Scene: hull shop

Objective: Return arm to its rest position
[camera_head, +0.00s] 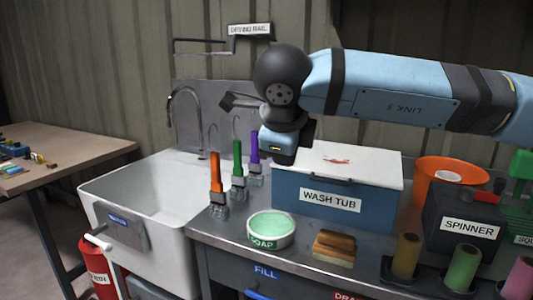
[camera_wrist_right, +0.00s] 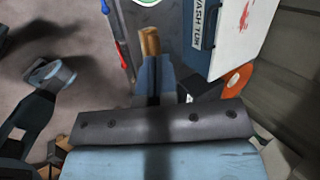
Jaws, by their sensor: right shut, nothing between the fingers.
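My right arm (camera_head: 390,88) comes in from the right, light blue and black, and bends down at a round black joint. My right gripper (camera_head: 283,158) hangs below that joint, pointing down, in front of the left part of the wash tub (camera_head: 290,207) in the picture. In the wrist view the gripper's fingers (camera_wrist_right: 154,88) are together and empty. A brown block (camera_wrist_right: 150,42) shows just beyond their tips there. It also shows on the counter in the head view (camera_head: 334,246), apart from the gripper.
A soap dish (camera_head: 271,230) and upright orange, green and purple-handled brushes stand left of the tub. The sink (camera_head: 140,205) is farther left. The spinner (camera_head: 468,225), an orange basket (camera_head: 430,172) and several coloured rolls crowd the right. Above the counter's left part hangs a drying rail (camera_head: 215,42).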

